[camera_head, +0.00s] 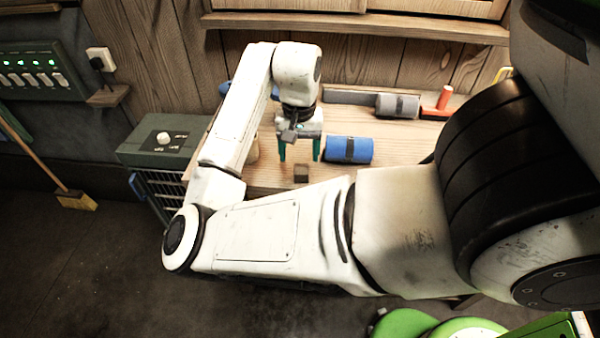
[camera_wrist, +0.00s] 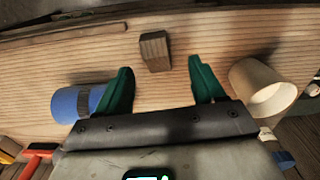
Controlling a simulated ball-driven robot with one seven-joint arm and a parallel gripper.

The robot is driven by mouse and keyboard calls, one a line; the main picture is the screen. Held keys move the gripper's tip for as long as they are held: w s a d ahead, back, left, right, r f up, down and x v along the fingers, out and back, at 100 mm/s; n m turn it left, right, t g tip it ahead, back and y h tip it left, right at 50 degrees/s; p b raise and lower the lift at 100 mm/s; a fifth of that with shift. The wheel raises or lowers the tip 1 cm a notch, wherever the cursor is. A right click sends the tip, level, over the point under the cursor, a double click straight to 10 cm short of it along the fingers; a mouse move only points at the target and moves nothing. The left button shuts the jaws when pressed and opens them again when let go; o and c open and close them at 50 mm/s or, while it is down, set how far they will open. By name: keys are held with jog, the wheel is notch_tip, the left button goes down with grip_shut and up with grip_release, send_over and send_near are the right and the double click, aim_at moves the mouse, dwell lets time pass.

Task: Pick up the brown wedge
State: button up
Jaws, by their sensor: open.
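The brown wedge (camera_head: 301,173) is a small dark wooden block on the light wooden table (camera_head: 262,180), close to its front edge. In the wrist view the wedge (camera_wrist: 155,51) lies beyond my fingertips, roughly between their lines. My gripper (camera_head: 299,158) points down over the table, with its two green fingers apart and nothing between them. It also shows in the wrist view (camera_wrist: 158,72). In the head view the fingertips are just behind and above the wedge; I cannot tell the exact height.
A cream cup (camera_wrist: 266,88) stands on the other side. A grey roll (camera_head: 398,106) and a red-orange object (camera_head: 443,98) are at the back. A green-topped cabinet (camera_head: 160,141) stands left of the table.

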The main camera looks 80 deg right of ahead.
aim_at(301, 167)
jog(key=shift+s+d+f, duration=0.1)
jog(key=shift+s+f, duration=0.05)
jog(key=shift+f, duration=1.2)
jog(key=shift+s+f, duration=0.1)
jog(key=shift+f, duration=1.2)
jog(key=shift+c, duration=0.4)
jog(key=c, duration=1)
jog(key=shift+r, duration=0.1)
